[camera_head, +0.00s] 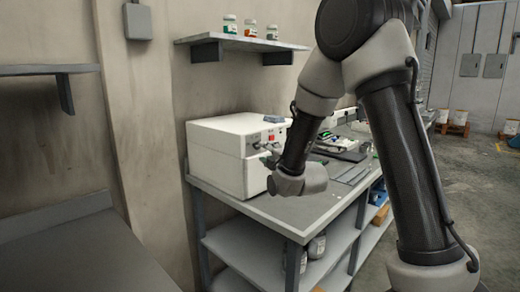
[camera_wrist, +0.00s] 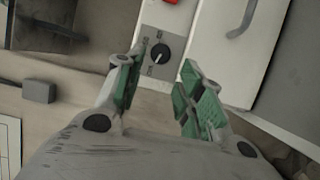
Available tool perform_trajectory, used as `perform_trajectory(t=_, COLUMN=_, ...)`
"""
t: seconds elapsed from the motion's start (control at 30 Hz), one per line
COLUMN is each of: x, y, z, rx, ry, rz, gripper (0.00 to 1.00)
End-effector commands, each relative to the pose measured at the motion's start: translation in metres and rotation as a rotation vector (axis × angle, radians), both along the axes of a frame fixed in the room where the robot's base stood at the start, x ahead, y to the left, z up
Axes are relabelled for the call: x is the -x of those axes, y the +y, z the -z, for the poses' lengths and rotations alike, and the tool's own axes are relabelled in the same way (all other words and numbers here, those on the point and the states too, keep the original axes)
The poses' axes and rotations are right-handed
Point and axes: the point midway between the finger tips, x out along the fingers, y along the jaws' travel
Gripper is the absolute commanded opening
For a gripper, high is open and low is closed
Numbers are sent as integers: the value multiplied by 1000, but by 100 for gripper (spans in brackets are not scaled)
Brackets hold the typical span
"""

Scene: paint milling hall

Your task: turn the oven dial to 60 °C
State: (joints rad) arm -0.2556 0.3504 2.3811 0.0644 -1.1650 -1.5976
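The oven (camera_head: 222,150) is a white box on the left end of the grey bench in the head view. In the wrist view, its black round dial (camera_wrist: 160,54) sits on a grey panel, with a white pointer line towards the lower left. Small marks surround the dial, but I cannot read them. My gripper (camera_wrist: 162,66) is open, with a green-padded finger on either side of the dial's lower part in the picture and nothing between them. I cannot tell how far the fingertips are from the panel. In the head view my arm's wrist hides part of the oven's front.
A red switch (camera_wrist: 170,1) is above the dial, and a grey handle (camera_wrist: 243,19) is on the white door (camera_wrist: 225,55) beside it. The bench (camera_head: 300,212) holds tools and clutter further back. A wall shelf (camera_head: 245,43) with small jars hangs above the oven.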

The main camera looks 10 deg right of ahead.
Motion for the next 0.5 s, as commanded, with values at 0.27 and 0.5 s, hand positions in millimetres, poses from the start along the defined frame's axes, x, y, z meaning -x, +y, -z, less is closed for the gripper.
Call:
perform_trajectory(t=0.27, x=-44, y=9, z=1, rx=0, ry=1, rz=0, gripper=38)
perform_trajectory(t=0.5, x=-69, y=14, z=1, rx=0, ry=3, rz=0, gripper=38)
